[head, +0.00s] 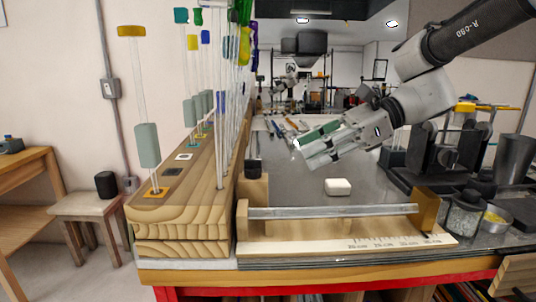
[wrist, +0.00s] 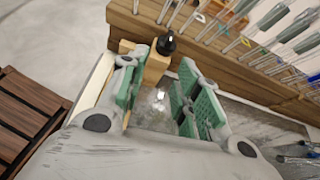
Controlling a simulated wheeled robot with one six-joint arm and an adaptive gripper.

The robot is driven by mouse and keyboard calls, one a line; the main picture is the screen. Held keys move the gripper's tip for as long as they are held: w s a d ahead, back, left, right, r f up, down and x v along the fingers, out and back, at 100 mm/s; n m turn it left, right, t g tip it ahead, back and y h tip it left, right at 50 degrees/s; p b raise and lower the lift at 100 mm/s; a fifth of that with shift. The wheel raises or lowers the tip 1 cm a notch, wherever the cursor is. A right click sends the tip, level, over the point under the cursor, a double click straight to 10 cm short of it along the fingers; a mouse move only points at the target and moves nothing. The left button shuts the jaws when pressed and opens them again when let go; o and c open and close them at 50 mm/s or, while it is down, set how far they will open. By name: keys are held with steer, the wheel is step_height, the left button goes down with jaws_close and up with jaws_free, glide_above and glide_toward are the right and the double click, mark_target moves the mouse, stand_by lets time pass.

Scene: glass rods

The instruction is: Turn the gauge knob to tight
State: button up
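The gauge (head: 345,228) stands at the front of the bench, with a wooden base, a metal rod and a ruler strip. Its dark knob (head: 253,168) sits on a wooden block at the gauge's left end. The knob also shows in the wrist view (wrist: 166,44), just beyond my fingertips. I cannot tell its turn position. My gripper (head: 302,148) is above the bench, right of the knob and apart from it. In the wrist view my gripper (wrist: 160,72) has its green-padded fingers spread with nothing held between them.
A wooden rack (head: 183,215) with several upright glass rods stands close left of the knob. A white block (head: 338,187) lies on the metal bench top behind the gauge rod. Dark equipment (head: 440,160) and a glass jar (head: 465,213) stand at right.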

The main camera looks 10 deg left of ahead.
mark_target(253, 165)
steer(key=shift+m+y, duration=0.4)
steer(key=x, duration=0.3)
steer(key=r+x, duration=0.1)
steer(key=x, duration=0.5)
steer(key=shift+w+a+r, duration=0.1)
steer(key=shift+w+a, duration=0.2)
steer(key=shift+a, duration=0.3)
steer(key=c, duration=0.7)
